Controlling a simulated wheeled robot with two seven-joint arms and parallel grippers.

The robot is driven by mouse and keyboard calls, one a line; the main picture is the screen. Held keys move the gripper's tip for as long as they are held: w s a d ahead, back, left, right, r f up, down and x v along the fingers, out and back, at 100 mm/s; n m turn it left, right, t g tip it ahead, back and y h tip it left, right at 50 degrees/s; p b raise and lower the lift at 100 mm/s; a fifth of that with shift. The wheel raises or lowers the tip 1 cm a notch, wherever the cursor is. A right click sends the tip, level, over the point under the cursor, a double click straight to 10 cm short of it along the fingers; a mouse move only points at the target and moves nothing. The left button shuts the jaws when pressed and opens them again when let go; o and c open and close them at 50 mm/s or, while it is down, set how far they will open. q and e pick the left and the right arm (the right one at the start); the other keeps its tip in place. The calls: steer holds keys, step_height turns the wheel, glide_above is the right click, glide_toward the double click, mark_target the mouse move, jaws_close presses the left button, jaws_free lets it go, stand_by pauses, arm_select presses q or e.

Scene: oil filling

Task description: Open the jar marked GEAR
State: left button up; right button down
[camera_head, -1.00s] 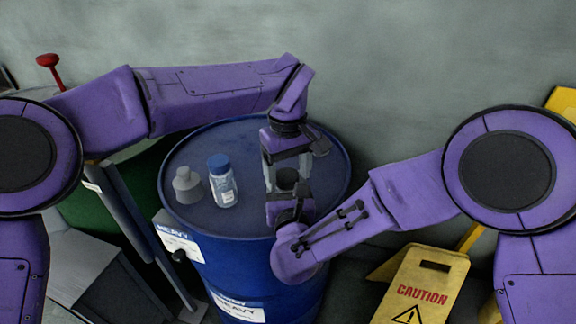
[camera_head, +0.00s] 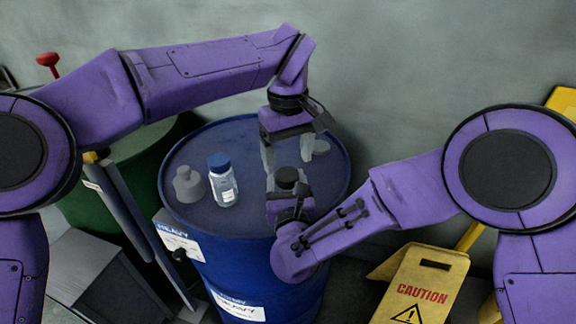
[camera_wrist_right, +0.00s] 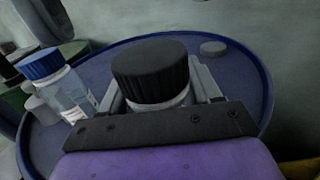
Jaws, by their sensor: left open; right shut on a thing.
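A jar with a black ribbed lid (camera_head: 287,174) stands near the front right of the blue drum's top. In the right wrist view the black lid (camera_wrist_right: 151,69) sits on a clear jar body (camera_wrist_right: 160,104); no GEAR mark is readable. My right gripper (camera_head: 287,190) is shut around the jar body from the front. My left gripper (camera_head: 287,153) is open and empty just above the lid, fingers pointing down.
A clear bottle with a blue cap (camera_head: 222,181) and a grey bottle (camera_head: 188,185) stand left on the blue drum (camera_head: 215,140). A small grey disc (camera_head: 321,147) lies at the back right. A yellow caution sign (camera_head: 424,285) stands right of the drum.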

steer(key=shift+c, duration=0.8)
jaws_free()
